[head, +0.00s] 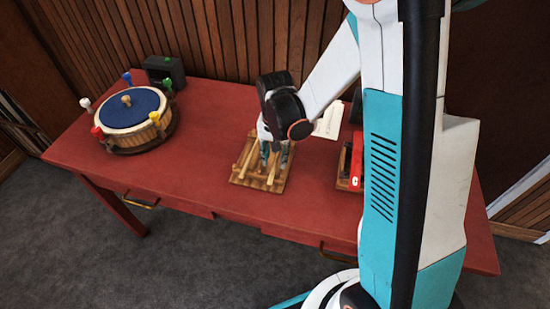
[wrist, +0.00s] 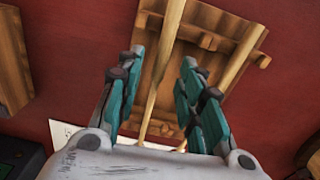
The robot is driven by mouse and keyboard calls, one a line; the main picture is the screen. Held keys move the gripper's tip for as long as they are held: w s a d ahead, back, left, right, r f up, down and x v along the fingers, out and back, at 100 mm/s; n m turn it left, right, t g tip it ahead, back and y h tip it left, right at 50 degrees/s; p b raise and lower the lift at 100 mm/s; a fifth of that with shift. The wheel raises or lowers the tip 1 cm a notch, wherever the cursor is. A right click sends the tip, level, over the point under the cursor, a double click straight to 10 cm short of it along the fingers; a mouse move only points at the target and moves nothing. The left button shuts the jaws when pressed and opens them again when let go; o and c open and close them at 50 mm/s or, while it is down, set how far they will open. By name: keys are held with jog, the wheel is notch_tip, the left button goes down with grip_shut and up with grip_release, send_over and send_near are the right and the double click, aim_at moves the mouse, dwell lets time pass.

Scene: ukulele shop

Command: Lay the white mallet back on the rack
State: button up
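The wooden rack (head: 238,180) lies on the red table below my gripper (head: 274,152), and it shows beyond my fingers in the wrist view (wrist: 207,18). My gripper (wrist: 162,58) is open, its teal fingers apart with a gap on both sides of a pale wooden stick (wrist: 157,72). The stick lies lengthwise along the rack and runs between the fingers toward the palm. Its lower end is hidden by my gripper, so I cannot tell whether it is the white mallet. No white mallet head can be made out on the rack.
A red item (head: 357,162) in a wooden holder is right of the rack. Paper (head: 329,122) lies behind.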

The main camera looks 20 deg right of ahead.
notch_tip(320, 180, up, 11)
jog(key=s+r+n+t, duration=0.6)
jog(key=s+r, duration=0.4)
jog(key=s, duration=0.5)
jog(key=shift+r+n+t, duration=0.3)
jog(key=shift+r+t, duration=0.05)
jog(key=shift+t, duration=0.25)
jog(key=shift+a, duration=0.1)
dwell(0.9)
